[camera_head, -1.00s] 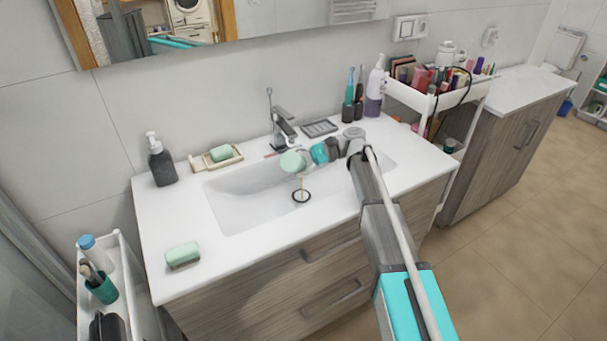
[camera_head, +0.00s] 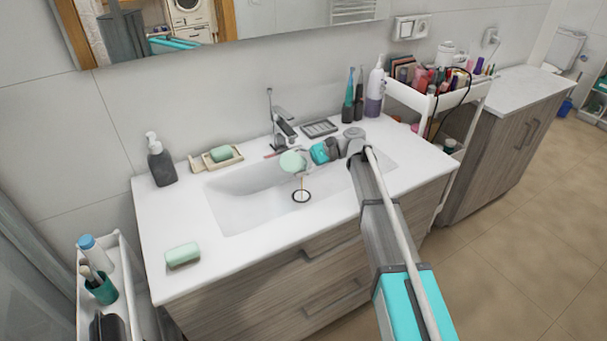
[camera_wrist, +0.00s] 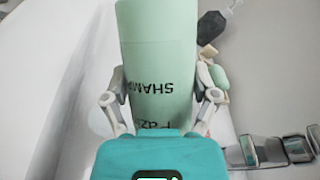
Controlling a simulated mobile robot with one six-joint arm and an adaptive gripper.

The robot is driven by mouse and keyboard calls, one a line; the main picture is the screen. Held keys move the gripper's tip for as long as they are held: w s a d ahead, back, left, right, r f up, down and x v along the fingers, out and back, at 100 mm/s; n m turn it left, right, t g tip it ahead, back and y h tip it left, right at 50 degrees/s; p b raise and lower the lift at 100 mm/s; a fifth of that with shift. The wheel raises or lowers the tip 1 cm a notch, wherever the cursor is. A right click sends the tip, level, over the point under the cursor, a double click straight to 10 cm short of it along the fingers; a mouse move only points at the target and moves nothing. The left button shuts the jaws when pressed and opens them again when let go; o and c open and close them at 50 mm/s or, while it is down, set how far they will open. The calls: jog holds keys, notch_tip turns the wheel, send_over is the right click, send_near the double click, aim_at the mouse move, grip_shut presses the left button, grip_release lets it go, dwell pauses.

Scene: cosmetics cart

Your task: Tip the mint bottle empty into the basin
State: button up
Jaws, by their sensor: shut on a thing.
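The mint bottle (camera_head: 292,162) is held over the white basin (camera_head: 240,207), lying tilted with one rounded end towards the head camera. My gripper (camera_head: 308,157) is shut on it from the right. In the wrist view the bottle (camera_wrist: 157,45) shows printed lettering, and a finger presses each side of my gripper (camera_wrist: 158,80). A thin tan line runs from under the bottle down to the dark drain ring (camera_head: 301,196). I cannot tell for sure whether it is liquid. The bottle's mouth is not clearly visible.
The tap (camera_head: 282,128) stands close behind the bottle. A purple-white bottle (camera_head: 375,92) stands right of the tap. A loaded cart (camera_head: 440,102) is further right.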

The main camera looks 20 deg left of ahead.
dwell(0.8)
jog(key=shift+s+f+n+t+h+p, duration=0.2)
jog(key=shift+s+n+t+h+p, duration=0.1)
jog(key=shift+s+n+t+p, duration=0.15)
jog(key=shift+s+f+n+t+p, duration=0.3)
jog(key=shift+s+f+n+t, duration=0.25)
jog(key=shift+f, duration=0.05)
jog(key=shift+w+f+h, duration=0.1)
jog(key=shift+f+h, duration=0.1)
jog(key=shift+h, duration=0.1)
jog(key=shift+f, duration=0.1)
